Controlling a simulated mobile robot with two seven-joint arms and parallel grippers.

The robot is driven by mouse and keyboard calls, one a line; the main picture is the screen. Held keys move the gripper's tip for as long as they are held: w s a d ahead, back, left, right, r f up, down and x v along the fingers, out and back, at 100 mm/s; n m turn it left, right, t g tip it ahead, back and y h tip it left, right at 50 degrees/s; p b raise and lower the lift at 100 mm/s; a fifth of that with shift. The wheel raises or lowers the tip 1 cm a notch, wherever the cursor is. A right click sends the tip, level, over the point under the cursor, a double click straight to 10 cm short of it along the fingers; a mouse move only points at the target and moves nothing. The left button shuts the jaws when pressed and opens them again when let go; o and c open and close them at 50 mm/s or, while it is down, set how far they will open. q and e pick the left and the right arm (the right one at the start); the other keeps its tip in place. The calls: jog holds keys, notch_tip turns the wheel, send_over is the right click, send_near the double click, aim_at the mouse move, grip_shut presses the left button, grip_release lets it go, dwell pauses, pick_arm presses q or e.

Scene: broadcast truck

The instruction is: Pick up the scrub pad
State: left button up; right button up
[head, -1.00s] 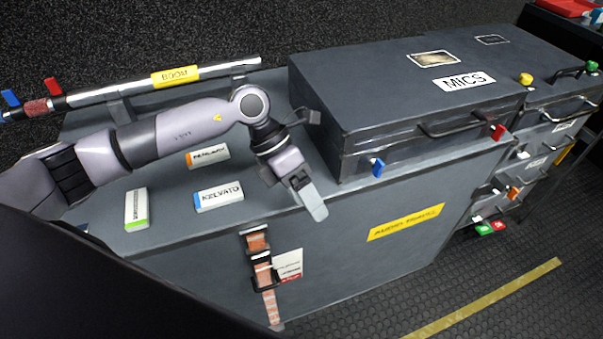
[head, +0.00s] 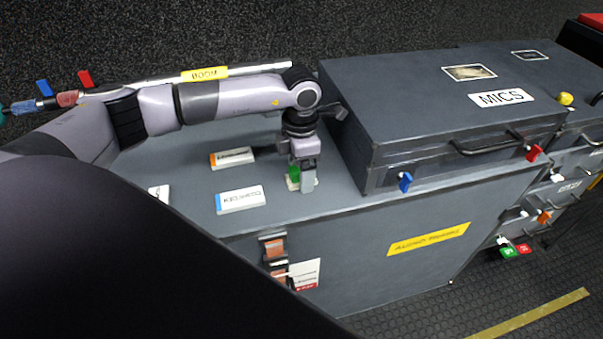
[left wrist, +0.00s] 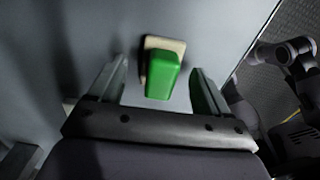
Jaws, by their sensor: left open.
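The scrub pad (left wrist: 163,74) is a green block on a flat beige base. It lies on the grey case top. In the left wrist view it sits between the two fingers of my left gripper (left wrist: 158,80), which are spread apart with a gap on each side. In the head view the pad (head: 293,174) shows partly behind my left gripper (head: 301,180), which points down over it near the case's front edge. My right gripper is not seen.
Two labelled boxes, one orange-ended (head: 232,158) and one blue-ended (head: 241,200), lie left of the gripper. The MICS case (head: 430,110) stands close on the right. A boom pole (head: 150,83) runs along the back.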

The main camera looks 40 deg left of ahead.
pick_arm(q)
jog(key=shift+f, duration=0.45)
jog(key=shift+c, duration=0.3)
jog(key=c, duration=1.1)
jog(key=shift+r, duration=0.1)
notch_tip(320, 180, up, 20)
jog(key=shift+f, duration=0.1)
jog(key=o, duration=0.5)
jog(key=shift+c, duration=0.2)
jog(key=c, duration=0.3)
